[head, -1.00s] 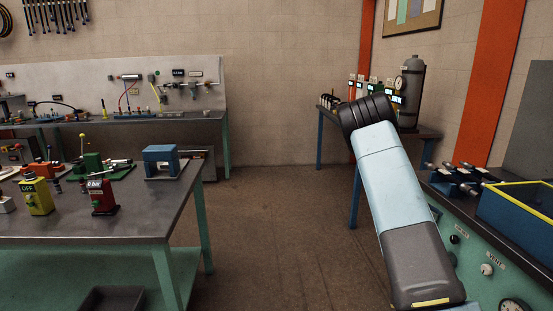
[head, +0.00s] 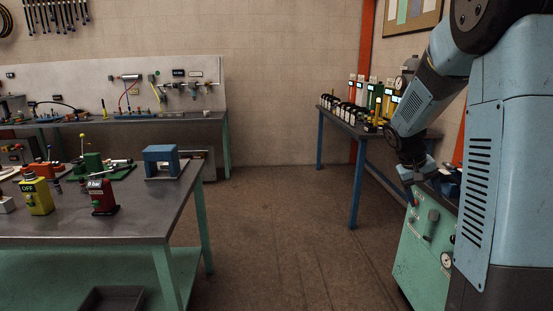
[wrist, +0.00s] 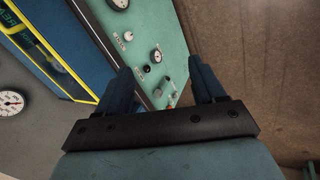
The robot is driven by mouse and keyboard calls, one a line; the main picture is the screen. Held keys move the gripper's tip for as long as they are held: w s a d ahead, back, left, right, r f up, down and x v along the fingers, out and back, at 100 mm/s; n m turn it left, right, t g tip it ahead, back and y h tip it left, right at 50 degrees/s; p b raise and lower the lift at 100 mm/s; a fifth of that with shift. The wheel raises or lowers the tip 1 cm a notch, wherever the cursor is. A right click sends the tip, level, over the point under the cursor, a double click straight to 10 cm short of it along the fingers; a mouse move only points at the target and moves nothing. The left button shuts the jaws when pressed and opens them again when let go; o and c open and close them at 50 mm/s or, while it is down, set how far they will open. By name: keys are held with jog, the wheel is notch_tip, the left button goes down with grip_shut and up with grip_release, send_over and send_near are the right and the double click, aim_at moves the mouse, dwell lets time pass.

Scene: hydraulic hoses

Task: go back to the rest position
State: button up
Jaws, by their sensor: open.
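My gripper (wrist: 165,90) shows in the wrist view with its two dark blue fingers spread apart and nothing between them. In the head view my gripper (head: 410,190) is at the end of my bent arm at the right, pointing down beside the green cabinet (head: 422,255). The wrist view looks past the fingers at the cabinet's green panel (wrist: 140,45) with knobs and gauges, and at the brown floor. The fingers appear apart from the panel. My arm hides much of the right side of the head view.
A steel-topped table (head: 130,215) at the left carries a yellow OFF block (head: 37,196), a red gauge block (head: 102,196) and a blue frame (head: 161,161). A blue-legged bench (head: 352,133) with coloured units stands at the back right. The middle floor (head: 270,225) is clear.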

jog(key=s+a+r+n+t+y, duration=0.1)
jog(key=s+a+r+t+y, duration=0.1)
jog(key=s+a+r, duration=0.3)
jog(key=s+a+r+t+y, duration=0.3)
jog(key=s+a+r, duration=0.2)
jog(key=s+a, duration=0.8)
jog(key=shift+s+a+r+n+t, duration=0.2)
jog(key=shift+s+n+t, duration=0.15)
jog(key=shift+s, duration=3.5)
